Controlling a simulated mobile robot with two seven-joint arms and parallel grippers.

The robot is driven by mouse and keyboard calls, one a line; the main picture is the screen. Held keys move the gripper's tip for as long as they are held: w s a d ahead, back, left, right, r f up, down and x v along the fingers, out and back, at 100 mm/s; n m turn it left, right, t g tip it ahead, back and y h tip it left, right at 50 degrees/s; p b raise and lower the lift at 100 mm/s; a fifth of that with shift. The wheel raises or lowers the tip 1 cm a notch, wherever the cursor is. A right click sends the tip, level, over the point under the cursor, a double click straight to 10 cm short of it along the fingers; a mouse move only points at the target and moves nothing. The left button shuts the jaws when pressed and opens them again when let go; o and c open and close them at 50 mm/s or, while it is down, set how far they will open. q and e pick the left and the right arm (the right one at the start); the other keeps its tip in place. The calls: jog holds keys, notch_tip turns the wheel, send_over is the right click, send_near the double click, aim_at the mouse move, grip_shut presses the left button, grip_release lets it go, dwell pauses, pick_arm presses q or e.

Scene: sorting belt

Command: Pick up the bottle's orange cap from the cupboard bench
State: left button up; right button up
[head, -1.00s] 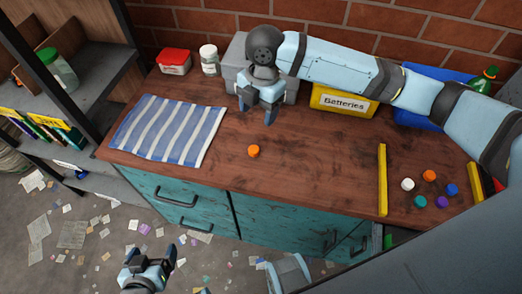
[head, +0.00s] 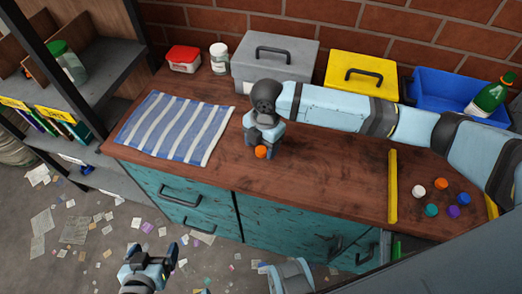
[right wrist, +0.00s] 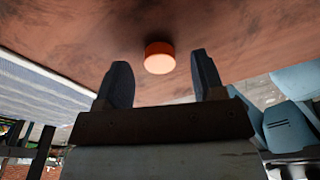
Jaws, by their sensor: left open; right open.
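The orange cap (head: 261,152) lies on the wooden top of the cupboard bench (head: 300,187), right of the striped cloth. My right gripper (head: 262,150) is lowered just behind the cap, open and empty. In the right wrist view the cap (right wrist: 159,57) shows ahead of the two spread fingers (right wrist: 163,85), roughly midway between them and not gripped. My left gripper (head: 147,268) is open and empty, low in front of the bench over the littered floor. A green bottle (head: 489,98) leans in the blue bin at the right.
A blue-and-white striped cloth (head: 175,128) lies left of the cap. Behind stand a grey toolbox (head: 275,62), a yellow box (head: 362,75) and a blue bin (head: 440,88). A yellow strip (head: 392,187) bounds several coloured caps, including another orange one (head: 440,184). Bench around the cap is clear.

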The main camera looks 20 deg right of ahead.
jog(key=shift+f, duration=0.55)
jog(key=c, duration=1)
jog(key=shift+r, duration=0.1)
